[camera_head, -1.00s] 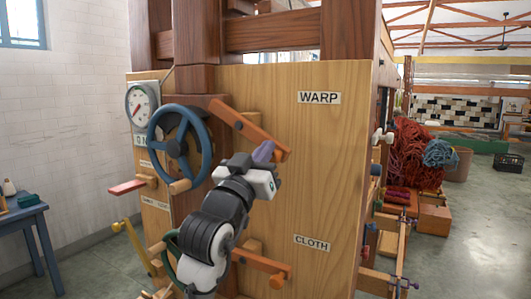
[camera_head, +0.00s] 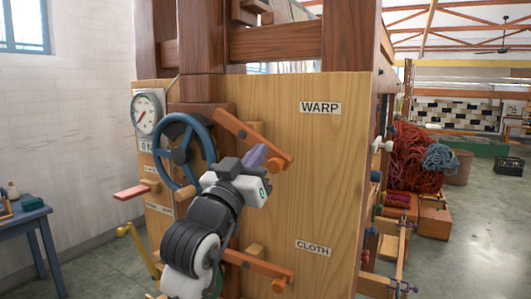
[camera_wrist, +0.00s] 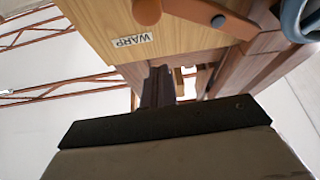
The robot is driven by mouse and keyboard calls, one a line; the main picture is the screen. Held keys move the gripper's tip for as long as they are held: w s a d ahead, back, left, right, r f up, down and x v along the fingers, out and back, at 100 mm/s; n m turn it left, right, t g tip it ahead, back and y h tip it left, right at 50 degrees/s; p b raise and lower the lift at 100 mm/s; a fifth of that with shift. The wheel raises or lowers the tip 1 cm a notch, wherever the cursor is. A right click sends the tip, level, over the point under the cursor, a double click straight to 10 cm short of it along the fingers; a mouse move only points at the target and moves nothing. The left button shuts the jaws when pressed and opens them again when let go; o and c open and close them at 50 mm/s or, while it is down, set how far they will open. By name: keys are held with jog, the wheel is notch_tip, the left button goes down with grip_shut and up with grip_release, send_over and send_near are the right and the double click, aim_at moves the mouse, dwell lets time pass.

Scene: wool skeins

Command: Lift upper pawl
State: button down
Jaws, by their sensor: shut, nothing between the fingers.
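The upper pawl (camera_head: 235,129) is an orange-brown wooden bar on the loom's side panel, slanting down to the right below the WARP label (camera_head: 320,107). Part of it shows at the top of the wrist view (camera_wrist: 200,12), with a rounded peg at its end. My gripper (camera_head: 256,156) is shut and empty. In the head view its purplish fingers overlap the pawl's lower right part; contact cannot be told. In the wrist view the dark fingers (camera_wrist: 158,85) point towards the panel, apart from the pawl in the picture.
A blue handwheel (camera_head: 156,150) stands just left of the pawl, close to my wrist. A similar lower pawl (camera_head: 260,264) sits by the CLOTH label (camera_head: 313,248), beside my arm. A red-ended lever (camera_head: 131,191) and a yellow crank (camera_head: 140,248) stick out left.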

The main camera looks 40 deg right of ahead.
jog(key=b+v, duration=0.1)
jog(key=v, duration=0.4)
jog(key=shift+w+a+f, duration=0.1)
jog(key=shift+a+f, duration=0.05)
dwell(0.3)
